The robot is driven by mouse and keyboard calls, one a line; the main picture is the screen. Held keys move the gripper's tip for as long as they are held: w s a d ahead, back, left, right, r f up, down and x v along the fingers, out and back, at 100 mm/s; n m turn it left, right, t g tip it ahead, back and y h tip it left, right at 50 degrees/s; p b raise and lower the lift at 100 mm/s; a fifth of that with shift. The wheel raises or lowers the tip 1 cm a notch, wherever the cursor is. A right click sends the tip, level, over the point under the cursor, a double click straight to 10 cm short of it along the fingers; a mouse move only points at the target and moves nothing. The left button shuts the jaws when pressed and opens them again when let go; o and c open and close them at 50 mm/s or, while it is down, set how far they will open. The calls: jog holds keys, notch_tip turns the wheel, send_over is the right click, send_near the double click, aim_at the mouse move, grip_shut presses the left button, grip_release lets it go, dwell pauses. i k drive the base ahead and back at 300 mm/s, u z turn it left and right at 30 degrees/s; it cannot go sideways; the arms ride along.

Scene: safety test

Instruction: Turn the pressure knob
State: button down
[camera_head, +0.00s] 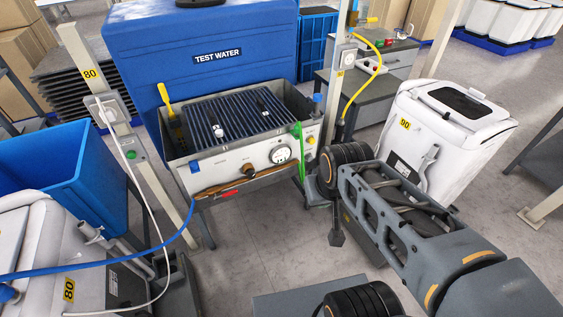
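The test bench (225,165) stands left of centre, with a light front panel below a slatted top. A dark round knob (248,171) sits on the panel, left of a round white gauge (280,154). A small blue fitting (194,166) and a yellow one (311,140) sit near the panel's ends. Labels are too small to read, so I cannot tell for certain which is the pressure knob. My arm (400,215) reaches in from the lower right and ends, as far as I see, right of the bench. I make out no gripper fingers.
A blue tank (215,55) marked "TEST WATER" stands behind the bench. A red-handled tool (228,193) lies along the panel's lower ledge. Posts flank the bench. White bins stand at right (450,120) and lower left (30,250). A blue hose (110,262) crosses the lower left.

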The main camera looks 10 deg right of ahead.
aim_at(251, 174)
jog(key=k, duration=1.25)
jog(key=u, duration=0.65)
jog(key=i, duration=1.7)
jog(key=z, duration=0.45)
